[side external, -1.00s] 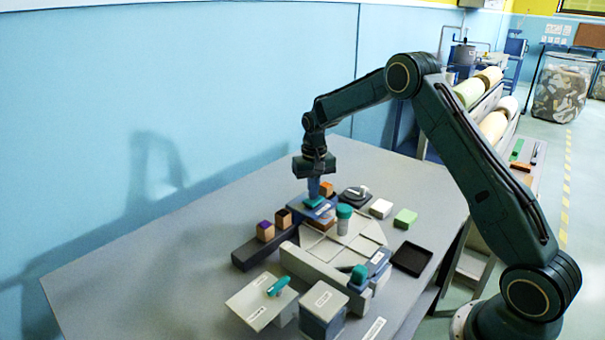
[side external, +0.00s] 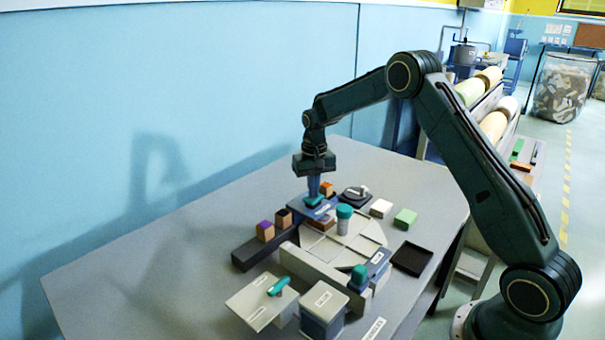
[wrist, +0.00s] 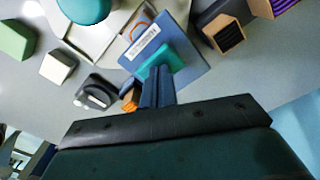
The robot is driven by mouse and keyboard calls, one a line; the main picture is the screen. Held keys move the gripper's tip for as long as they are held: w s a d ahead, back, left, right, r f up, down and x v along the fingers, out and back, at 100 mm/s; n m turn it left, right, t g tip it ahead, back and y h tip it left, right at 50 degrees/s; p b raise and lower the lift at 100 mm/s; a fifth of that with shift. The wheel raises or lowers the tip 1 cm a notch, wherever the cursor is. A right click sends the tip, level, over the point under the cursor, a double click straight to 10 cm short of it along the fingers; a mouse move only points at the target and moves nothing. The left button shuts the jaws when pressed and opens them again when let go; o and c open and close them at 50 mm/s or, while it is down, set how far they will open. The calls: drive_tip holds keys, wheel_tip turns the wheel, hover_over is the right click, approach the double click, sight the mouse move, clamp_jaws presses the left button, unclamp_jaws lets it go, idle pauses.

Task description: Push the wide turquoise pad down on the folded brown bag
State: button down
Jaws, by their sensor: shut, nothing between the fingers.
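The turquoise pad (side external: 313,201) sits on top of a blue labelled plate (side external: 328,213) at the back of the grey fixture. In the wrist view the pad (wrist: 161,62) lies across the blue plate (wrist: 185,78). My gripper (side external: 314,194) is shut and points straight down, with its fingertips at the pad. The wrist view shows the closed fingers (wrist: 157,95) against the near edge of the pad; whether they press on it I cannot tell. The brown bag (side external: 321,223) shows only partly, beside and under the plate's front edge; the rest is hidden.
A turquoise-capped cylinder (side external: 344,217) stands just in front. A dark rail (side external: 252,254) with small blocks lies left. The table behind is clear.

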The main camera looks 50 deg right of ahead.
drive_tip(key=shift+r, duration=2.85)
drive_tip(key=shift+s+a+r, duration=0.1)
drive_tip(key=shift+a+r, duration=0.05)
drive_tip(key=shift+r, duration=0.15)
drive_tip(key=s+a+r+n+t, duration=0.1)
drive_tip(key=s+a+r, duration=0.4)
drive_tip(key=s+r, duration=0.25)
drive_tip(key=s+a+r+n+t, duration=0.2)
drive_tip(key=s+a+r, duration=0.2)
drive_tip(key=s+r, duration=0.35)
drive_tip(key=s+a+n+t, duration=0.1)
drive_tip(key=s+a, duration=0.1)
drive_tip(key=s, duration=0.8)
drive_tip(key=s+a+n+t, duration=0.1)
drive_tip(key=s+a+n, duration=0.1)
drive_tip(key=s, duration=0.8)
drive_tip(key=shift+s+a+f+t, duration=0.2)
drive_tip(key=shift+a+f+t, duration=0.1)
drive_tip(key=shift+a, duration=0.55)
